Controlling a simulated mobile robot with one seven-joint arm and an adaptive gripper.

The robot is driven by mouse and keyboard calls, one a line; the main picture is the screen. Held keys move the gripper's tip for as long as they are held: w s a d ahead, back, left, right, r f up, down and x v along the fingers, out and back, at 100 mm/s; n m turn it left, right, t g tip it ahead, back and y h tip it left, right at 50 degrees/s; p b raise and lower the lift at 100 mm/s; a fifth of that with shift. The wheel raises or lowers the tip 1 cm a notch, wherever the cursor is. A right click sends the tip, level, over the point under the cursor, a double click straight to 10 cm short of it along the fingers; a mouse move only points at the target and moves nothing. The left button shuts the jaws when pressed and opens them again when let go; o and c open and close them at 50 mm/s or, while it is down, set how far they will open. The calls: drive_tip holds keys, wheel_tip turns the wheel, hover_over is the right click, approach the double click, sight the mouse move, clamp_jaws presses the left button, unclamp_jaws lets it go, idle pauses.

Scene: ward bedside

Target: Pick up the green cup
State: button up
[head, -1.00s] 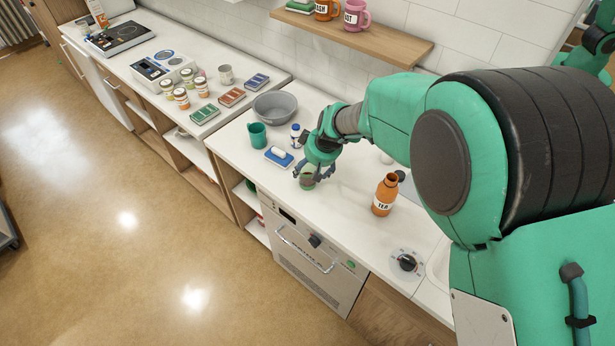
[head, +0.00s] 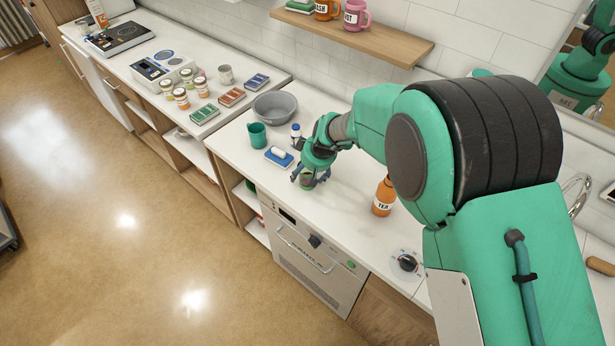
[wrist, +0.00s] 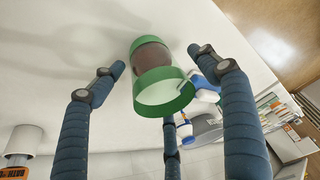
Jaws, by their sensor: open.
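A small green cup (head: 307,182) stands on the white counter, partly hidden by my fingers in the head view. In the wrist view the cup (wrist: 163,90) shows a green band at each end and a brownish middle. My gripper (head: 311,177) is open around it. In the wrist view the fingers (wrist: 157,66) are spread, one on each side of the cup and a third below it in the picture, with visible gaps. A teal jug-like cup (head: 257,136) stands farther left on the counter.
A blue tray with a white item (head: 279,157) lies just left of my gripper, with a white bottle (head: 295,133) behind it. An orange tea bottle (head: 384,197) stands to the right. A grey bowl (head: 274,106) is at the back. The counter's front edge is close.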

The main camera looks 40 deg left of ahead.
idle(0.3)
drive_tip(key=c, duration=1.2)
drive_tip(key=shift+r, duration=0.3)
wheel_tip(320, 180, up, 3)
drive_tip(key=shift+s+d, duration=0.1)
drive_tip(key=shift+d, duration=0.05)
drive_tip(key=shift+s+d+r, duration=0.25)
drive_tip(key=shift+s+d, duration=1.3)
drive_tip(key=shift+d, duration=0.5)
drive_tip(key=shift+s+d+r, duration=0.2)
drive_tip(key=shift+s+d, duration=1.4)
drive_tip(key=shift+d, duration=0.4)
drive_tip(key=shift+s+d+r, duration=0.25)
drive_tip(key=shift+s+d, duration=1.3)
drive_tip(key=shift+d, duration=0.5)
drive_tip(key=shift+c, duration=0.3)
drive_tip(key=shift+d, duration=0.1)
